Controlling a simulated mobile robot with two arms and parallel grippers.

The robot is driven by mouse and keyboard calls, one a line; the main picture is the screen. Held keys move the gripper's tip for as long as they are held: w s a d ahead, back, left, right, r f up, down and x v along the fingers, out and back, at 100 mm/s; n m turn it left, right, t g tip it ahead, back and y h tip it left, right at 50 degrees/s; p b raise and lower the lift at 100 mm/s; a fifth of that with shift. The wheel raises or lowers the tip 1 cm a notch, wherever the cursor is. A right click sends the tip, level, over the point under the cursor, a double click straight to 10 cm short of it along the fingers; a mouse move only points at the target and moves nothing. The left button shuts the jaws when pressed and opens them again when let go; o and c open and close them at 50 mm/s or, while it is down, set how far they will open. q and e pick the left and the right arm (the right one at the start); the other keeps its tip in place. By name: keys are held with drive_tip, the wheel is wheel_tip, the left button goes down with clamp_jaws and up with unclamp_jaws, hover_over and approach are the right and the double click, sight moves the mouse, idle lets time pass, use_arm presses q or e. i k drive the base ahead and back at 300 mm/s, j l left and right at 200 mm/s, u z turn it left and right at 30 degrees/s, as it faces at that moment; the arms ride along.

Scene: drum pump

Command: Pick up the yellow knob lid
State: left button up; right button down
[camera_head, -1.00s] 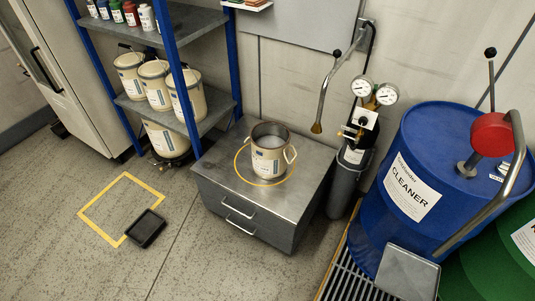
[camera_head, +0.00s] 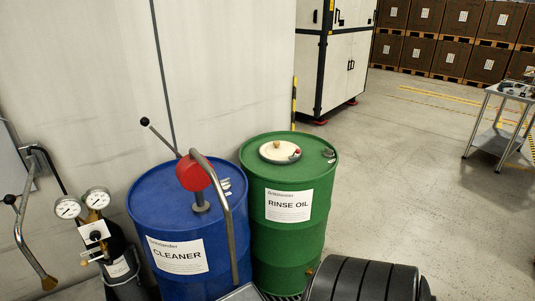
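A round cream lid (camera_head: 268,152) with a small yellowish knob near its middle lies on top of the green drum (camera_head: 272,231), labelled "RINSE OIL". A small red-tipped piece (camera_head: 295,155) is at the lid's right edge. Neither of my grippers is in view.
A blue "CLEANER" drum (camera_head: 158,220) with a red-headed pump (camera_head: 193,174) and a curved metal pipe (camera_head: 228,215) stands left of the green drum. Gas gauges (camera_head: 97,198) are at the far left. Open floor (camera_head: 440,180) lies right, with a metal table (camera_head: 507,106) beyond.

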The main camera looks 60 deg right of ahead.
sight(276, 152)
drive_tip(key=z, duration=2.1)
